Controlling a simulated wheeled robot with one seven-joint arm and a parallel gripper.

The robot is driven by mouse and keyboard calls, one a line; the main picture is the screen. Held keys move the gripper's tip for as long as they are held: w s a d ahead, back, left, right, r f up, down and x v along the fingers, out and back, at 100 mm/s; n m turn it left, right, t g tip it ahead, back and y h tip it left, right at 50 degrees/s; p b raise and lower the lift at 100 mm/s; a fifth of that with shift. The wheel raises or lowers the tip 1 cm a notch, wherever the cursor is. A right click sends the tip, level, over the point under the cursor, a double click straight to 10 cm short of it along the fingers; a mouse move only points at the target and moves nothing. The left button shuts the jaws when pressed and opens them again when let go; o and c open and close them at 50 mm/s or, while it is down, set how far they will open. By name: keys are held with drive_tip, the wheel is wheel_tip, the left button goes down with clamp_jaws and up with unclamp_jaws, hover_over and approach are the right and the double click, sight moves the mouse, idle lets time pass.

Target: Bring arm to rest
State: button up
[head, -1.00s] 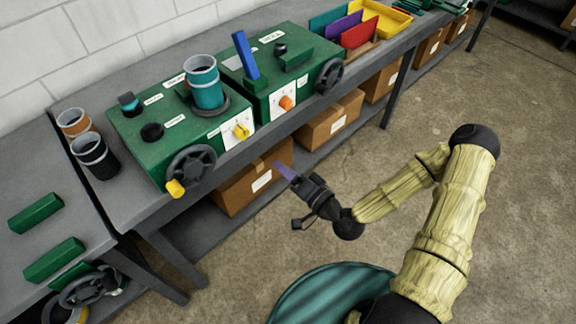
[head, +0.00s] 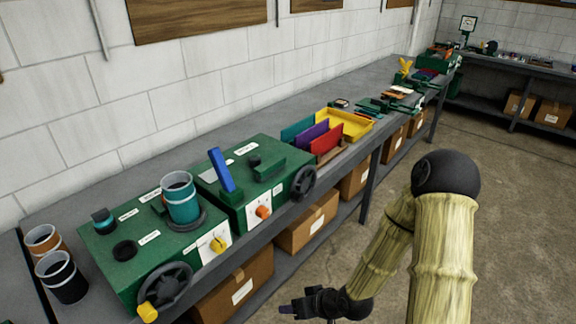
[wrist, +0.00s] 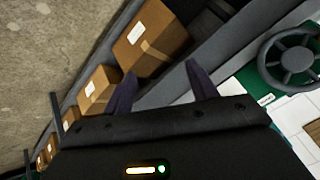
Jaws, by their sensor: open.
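My gripper (head: 288,308) is low at the bottom of the head view, in front of the bench and apart from it. In the wrist view my gripper's two purple-grey fingers (wrist: 160,85) stand apart with nothing between them. Beyond them are the shelf under the bench and its cardboard boxes (wrist: 150,38). My arm comes in from the lower right of the head view and bends down toward the gripper.
Two green machines (head: 150,238) stand on the bench with handwheels (head: 165,287), a teal cup (head: 180,200) and a blue lever (head: 221,170). A yellow tray (head: 345,124) lies farther along. Boxes (head: 308,222) sit below. The concrete floor (head: 500,170) at right is open.

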drive_tip(key=s+d+r+m+g+h, duration=0.1)
drive_tip(key=s+d+r+m+h, duration=0.1)
drive_tip(key=d+r, duration=0.4)
drive_tip(key=s+d+r+m+g+h, duration=0.1)
drive_tip(key=s+d+r+h, duration=0.3)
drive_tip(key=r, duration=0.6)
drive_tip(key=d, duration=0.2)
drive_tip(key=shift+s+d+r+m+h, duration=0.3)
drive_tip(key=shift+s+d+m+h, duration=0.05)
drive_tip(key=shift+m+h, duration=0.05)
